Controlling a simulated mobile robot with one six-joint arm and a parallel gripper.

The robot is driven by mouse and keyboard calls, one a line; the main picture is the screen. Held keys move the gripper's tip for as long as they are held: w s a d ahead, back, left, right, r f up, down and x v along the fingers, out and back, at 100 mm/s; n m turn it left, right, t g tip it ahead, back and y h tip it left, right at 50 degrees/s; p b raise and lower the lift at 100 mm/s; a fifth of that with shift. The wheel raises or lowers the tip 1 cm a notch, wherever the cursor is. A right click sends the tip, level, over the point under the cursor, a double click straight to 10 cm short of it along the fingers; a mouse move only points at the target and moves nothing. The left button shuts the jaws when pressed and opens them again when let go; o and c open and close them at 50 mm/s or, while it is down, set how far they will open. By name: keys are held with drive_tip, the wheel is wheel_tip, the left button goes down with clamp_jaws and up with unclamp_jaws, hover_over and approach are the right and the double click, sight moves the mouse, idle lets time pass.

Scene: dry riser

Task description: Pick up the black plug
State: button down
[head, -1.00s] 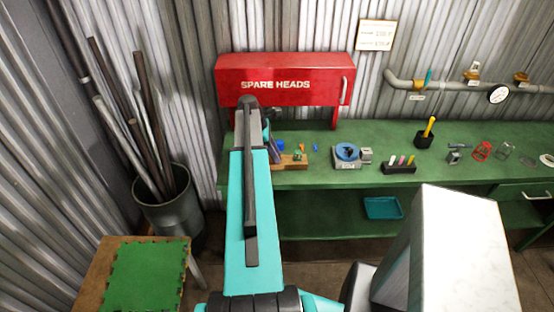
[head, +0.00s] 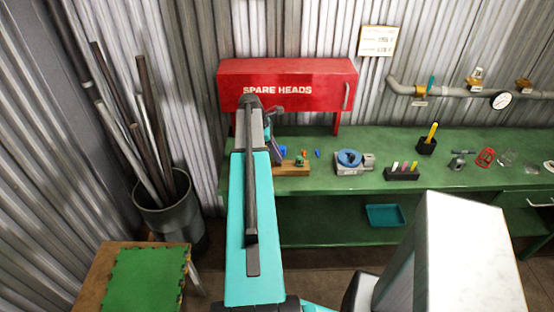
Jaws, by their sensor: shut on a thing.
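My gripper (head: 279,156) is at the left end of the green bench, mostly hidden behind my own arm. Its dark tip shows just left of a small wooden block (head: 293,170). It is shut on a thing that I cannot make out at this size. I cannot pick out the black plug clearly; the area behind my arm is hidden. A small green piece (head: 300,161) is on the wooden block.
The red SPARE HEADS cabinet (head: 290,80) stands close behind my gripper. Small orange (head: 304,153) and blue (head: 317,154) pieces lie by the block. A blue-topped device (head: 349,158) and black pen holder (head: 402,174) stand to the right on the bench (head: 450,185).

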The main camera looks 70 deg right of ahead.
drive_tip(key=shift+r, duration=0.4)
drive_tip(key=s+a+r+b, duration=0.1)
drive_tip(key=s+a+b, duration=0.2)
drive_tip(key=s, duration=1.2)
drive_tip(key=shift+s+a+r+b, duration=0.15)
drive_tip(key=shift+s+r+b, duration=0.2)
drive_tip(key=shift+b, duration=0.5)
drive_tip(key=shift+f, duration=0.1)
